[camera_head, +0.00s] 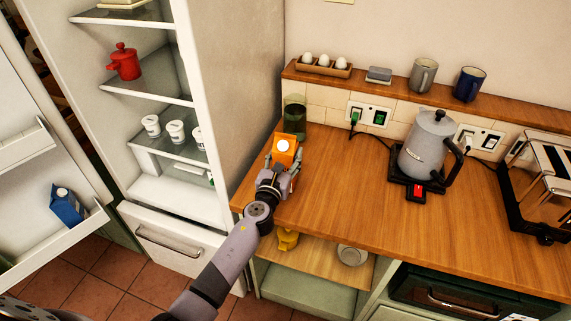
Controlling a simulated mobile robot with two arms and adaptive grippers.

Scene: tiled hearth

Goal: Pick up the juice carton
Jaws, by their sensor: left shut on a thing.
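The juice carton (287,147) is orange with a round white cap, at the left end of the wooden worktop (340,190). My left gripper (282,166) reaches up from below and is shut on it, with a finger on each side. The gripper hides the carton's lower part, so I cannot tell whether it touches the worktop. My right gripper is not in view.
A green glass jar (295,112) stands close behind the carton. The open fridge (235,90) is on the left, with a blue carton (66,207) in its door. A kettle (428,148) and a toaster (540,180) stand to the right. The worktop's middle is clear.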

